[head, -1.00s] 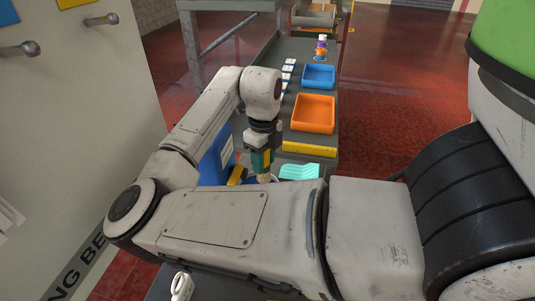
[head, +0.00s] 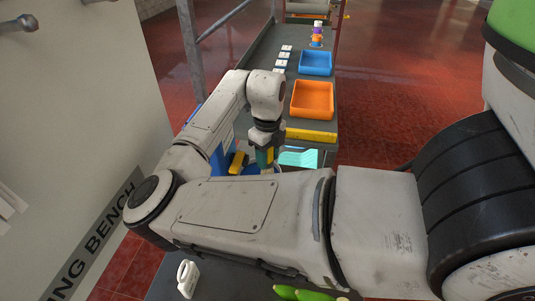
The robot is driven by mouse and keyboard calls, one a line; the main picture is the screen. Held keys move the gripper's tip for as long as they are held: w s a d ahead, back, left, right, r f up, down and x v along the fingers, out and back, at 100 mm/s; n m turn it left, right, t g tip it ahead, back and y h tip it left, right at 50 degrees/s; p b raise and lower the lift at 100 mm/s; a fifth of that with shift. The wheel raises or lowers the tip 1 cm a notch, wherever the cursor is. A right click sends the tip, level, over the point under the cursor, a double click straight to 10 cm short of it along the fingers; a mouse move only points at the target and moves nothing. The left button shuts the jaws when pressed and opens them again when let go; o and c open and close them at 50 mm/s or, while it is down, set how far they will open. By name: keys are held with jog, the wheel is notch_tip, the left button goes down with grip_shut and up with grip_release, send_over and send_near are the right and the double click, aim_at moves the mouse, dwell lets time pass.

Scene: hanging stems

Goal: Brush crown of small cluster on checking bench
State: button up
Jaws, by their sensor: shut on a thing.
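My gripper (head: 265,158), with green and yellow on its side, points down just behind my forearm. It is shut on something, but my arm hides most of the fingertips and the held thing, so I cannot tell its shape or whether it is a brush. I cannot make out a small cluster or its crown. A sign ending in "NG BENCH" (head: 92,245) is on the pale panel at left.
Behind the gripper, a grey bench holds an orange tray (head: 312,101), a blue tray (head: 316,63), white cards (head: 281,60) and a stack of coloured pieces (head: 317,36). A yellow bar (head: 311,135) marks its near edge. A white handled item (head: 187,278) stands at lower left. Red floor is open at right.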

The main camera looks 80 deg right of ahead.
jog(key=shift+f+b, duration=1.65)
jog(key=shift+f, duration=0.75)
notch_tip(320, 180, up, 10)
jog(key=p, duration=0.7)
jog(key=shift+p, duration=0.4)
jog(key=shift+f, duration=0.1)
